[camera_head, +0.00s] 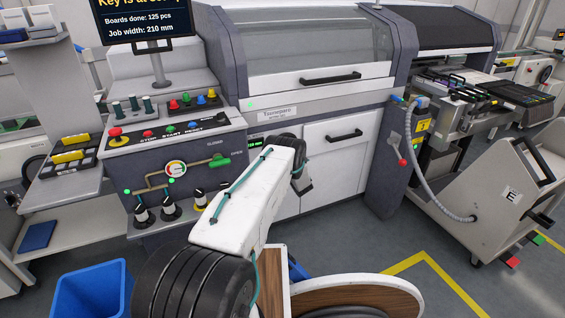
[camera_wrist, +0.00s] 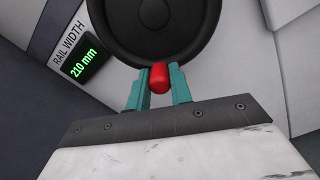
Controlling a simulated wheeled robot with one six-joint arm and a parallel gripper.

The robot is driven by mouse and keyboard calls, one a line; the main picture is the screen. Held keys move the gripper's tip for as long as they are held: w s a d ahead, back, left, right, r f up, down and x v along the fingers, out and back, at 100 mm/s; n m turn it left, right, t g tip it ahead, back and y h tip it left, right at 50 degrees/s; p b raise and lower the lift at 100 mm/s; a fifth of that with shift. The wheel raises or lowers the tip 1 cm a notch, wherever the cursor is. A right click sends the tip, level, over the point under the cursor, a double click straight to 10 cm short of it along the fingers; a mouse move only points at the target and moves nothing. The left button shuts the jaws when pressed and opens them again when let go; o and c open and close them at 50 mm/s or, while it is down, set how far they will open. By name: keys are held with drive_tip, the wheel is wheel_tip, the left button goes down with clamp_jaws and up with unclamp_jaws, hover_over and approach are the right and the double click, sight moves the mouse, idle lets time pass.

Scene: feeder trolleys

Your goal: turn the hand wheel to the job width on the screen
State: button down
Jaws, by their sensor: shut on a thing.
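The screen (camera_head: 140,20) at the top left of the head view reads "Job width: 210 mm". The hand wheel (camera_wrist: 155,25) is a black disc at the top of the wrist view, with a red knob (camera_wrist: 159,80) at its lower rim. My gripper (camera_wrist: 159,72) has its two teal fingers shut on the red knob, one on each side. The rail width display (camera_wrist: 82,64), left of the wheel, reads 210 mm in green. In the head view the display (camera_head: 254,142) shows small and green; my arm hides the wheel and the fingertips there.
A control panel (camera_head: 130,165) with buttons, a round gauge and a green lever is left of my arm. A white door (camera_head: 328,165) with a black handle is to the right. A grey trolley (camera_head: 490,190) stands farther right. A blue bin (camera_head: 92,290) is at lower left.

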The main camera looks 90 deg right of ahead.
drive_tip(key=c, duration=1.3)
unclamp_jaws()
drive_tip(key=shift+o, duration=0.2)
drive_tip(key=v, duration=0.8)
